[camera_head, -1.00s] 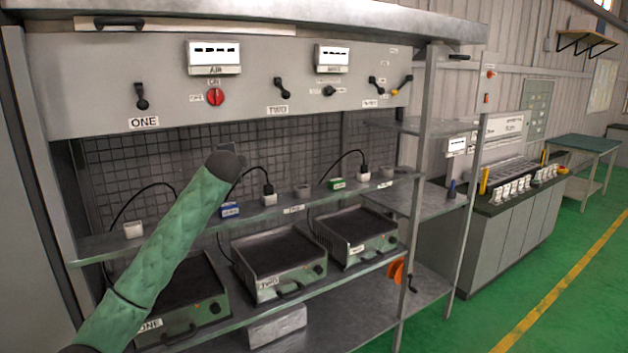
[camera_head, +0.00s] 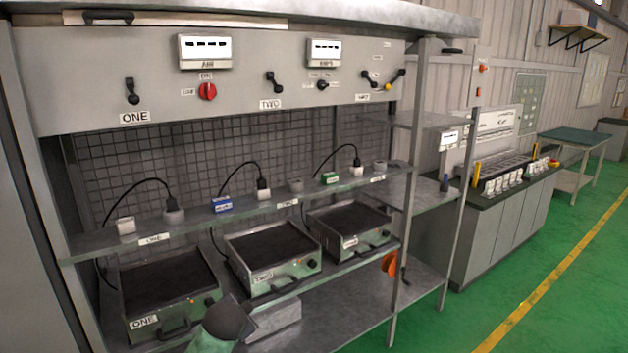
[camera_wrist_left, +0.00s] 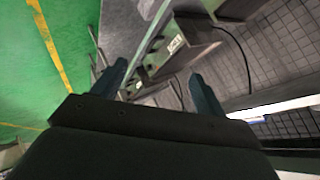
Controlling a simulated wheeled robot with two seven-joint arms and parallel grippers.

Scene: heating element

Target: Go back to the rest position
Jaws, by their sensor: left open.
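My left gripper (camera_wrist_left: 158,84) shows in the left wrist view with its two dark fingers apart and nothing between them. Beyond the fingers are the rack's shelves and a labelled heater unit (camera_wrist_left: 185,42), seen tilted. In the head view part of my left arm (camera_head: 225,325), green with a dark grey end, shows at the bottom edge in front of the lower shelf. The gripper's fingers cannot be made out there. Heaters ONE (camera_head: 168,288), TWO (camera_head: 274,255) and a third (camera_head: 350,228) sit in a row on the rack. My right gripper is in neither view.
Above the heaters runs a narrow shelf (camera_head: 240,220) with plugs and cords. The control panel (camera_head: 235,100) has black levers and a red knob (camera_head: 207,91). A rack post (camera_head: 408,200) stands right of the heaters. Open green floor (camera_head: 440,325) lies at right.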

